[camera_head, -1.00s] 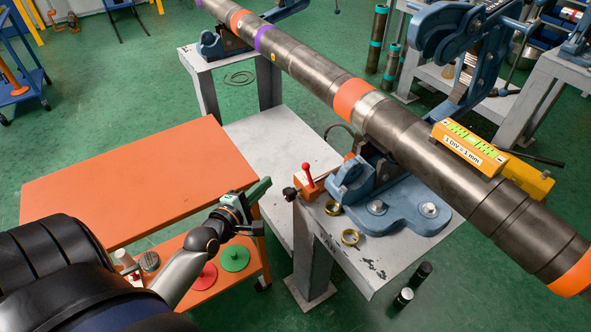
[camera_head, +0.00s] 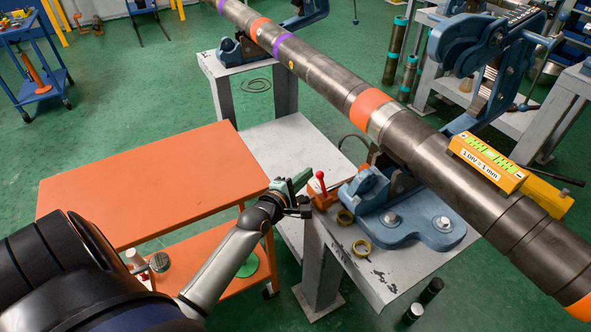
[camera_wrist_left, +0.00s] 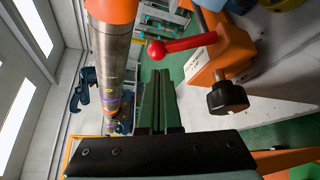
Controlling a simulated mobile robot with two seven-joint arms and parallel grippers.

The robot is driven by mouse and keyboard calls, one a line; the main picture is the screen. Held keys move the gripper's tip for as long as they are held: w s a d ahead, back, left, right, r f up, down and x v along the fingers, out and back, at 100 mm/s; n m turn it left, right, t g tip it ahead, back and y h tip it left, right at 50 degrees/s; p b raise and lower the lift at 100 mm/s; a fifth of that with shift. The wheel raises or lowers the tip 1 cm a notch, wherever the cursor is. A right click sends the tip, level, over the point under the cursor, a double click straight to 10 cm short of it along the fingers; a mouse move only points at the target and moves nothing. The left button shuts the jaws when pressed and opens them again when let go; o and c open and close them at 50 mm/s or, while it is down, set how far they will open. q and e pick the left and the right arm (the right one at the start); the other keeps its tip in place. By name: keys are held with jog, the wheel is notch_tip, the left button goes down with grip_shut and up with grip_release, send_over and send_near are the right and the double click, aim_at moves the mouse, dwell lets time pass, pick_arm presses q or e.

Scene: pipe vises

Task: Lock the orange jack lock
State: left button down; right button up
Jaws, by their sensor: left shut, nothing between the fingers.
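The orange jack lock (camera_head: 323,201), with a red-knobbed lever (camera_head: 320,180), sits on the left corner of the grey stand, beside the blue vise base (camera_head: 400,215). In the left wrist view its orange body (camera_wrist_left: 234,50) is at upper right, with the red lever (camera_wrist_left: 180,45) pointing left and a black knob (camera_wrist_left: 228,97) below. My left gripper (camera_head: 296,183) is just left of the lock in the head view. Its green fingers (camera_wrist_left: 157,95) are shut and empty, with the red lever showing just beyond their tips. My right gripper is not in view.
A long steel pipe (camera_head: 330,80) with orange and purple bands runs diagonally through the vises. A yellow level (camera_head: 487,162) sits on it.

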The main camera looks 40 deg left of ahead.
pick_arm(q)
jog(key=shift+s+d+r, duration=0.1)
jog(key=shift+d+r, duration=0.1)
jog(key=shift+d, duration=0.25)
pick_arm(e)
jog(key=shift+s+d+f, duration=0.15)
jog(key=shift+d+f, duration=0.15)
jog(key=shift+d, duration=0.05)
pick_arm(q)
jog(key=shift+s+d+r+m, duration=0.1)
jog(key=shift+d+r+m, duration=0.1)
jog(key=shift+m, duration=0.3)
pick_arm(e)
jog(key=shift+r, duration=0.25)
